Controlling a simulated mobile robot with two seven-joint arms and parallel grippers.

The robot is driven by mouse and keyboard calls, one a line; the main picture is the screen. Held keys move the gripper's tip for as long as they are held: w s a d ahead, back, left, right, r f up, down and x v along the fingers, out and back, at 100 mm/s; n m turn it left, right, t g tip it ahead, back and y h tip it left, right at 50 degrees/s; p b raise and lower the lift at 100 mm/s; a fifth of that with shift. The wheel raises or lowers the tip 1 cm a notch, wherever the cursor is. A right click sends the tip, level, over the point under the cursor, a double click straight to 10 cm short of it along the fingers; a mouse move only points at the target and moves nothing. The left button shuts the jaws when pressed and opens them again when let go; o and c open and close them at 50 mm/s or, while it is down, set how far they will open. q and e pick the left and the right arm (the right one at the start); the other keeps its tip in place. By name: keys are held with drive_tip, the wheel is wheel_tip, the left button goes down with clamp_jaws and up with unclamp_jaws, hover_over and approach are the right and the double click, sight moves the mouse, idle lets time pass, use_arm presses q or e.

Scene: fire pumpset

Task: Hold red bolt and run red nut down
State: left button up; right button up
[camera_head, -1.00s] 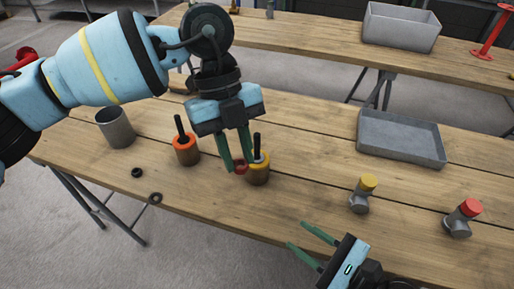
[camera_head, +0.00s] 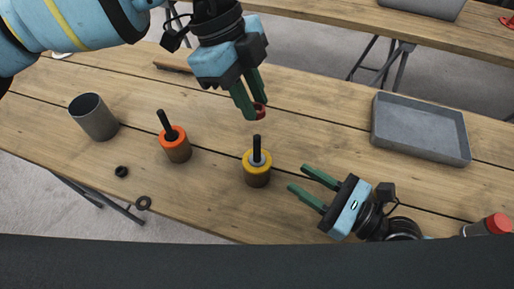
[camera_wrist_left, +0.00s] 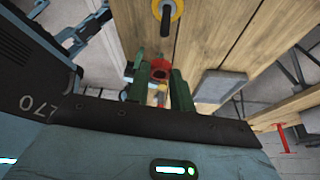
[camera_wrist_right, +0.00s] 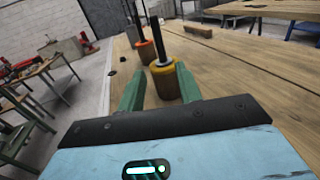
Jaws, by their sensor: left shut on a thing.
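My left gripper (camera_head: 256,107) is shut on a small red nut (camera_head: 260,112), held in the air behind and above the yellow-topped holder (camera_head: 257,174). The red nut (camera_wrist_left: 158,66) also shows between the fingertips in the left wrist view. A black bolt (camera_head: 257,146) stands upright in the yellow-topped holder, with a grey ring around its base. Another black bolt (camera_head: 164,121) stands in the red-orange-topped holder (camera_head: 175,150) further left. My right gripper (camera_head: 297,178) is open and empty, to the right of the yellow-topped holder, its fingers pointing toward it.
A grey cup (camera_head: 94,118) stands at the left. A black nut (camera_head: 121,171) and a dark washer (camera_head: 143,203) lie near the front edge. A grey tray (camera_head: 420,130) lies at the right. A red-capped fitting (camera_head: 490,226) is partly visible at lower right.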

sight(257, 160)
drive_tip(key=shift+x, duration=6.05)
clamp_jaws()
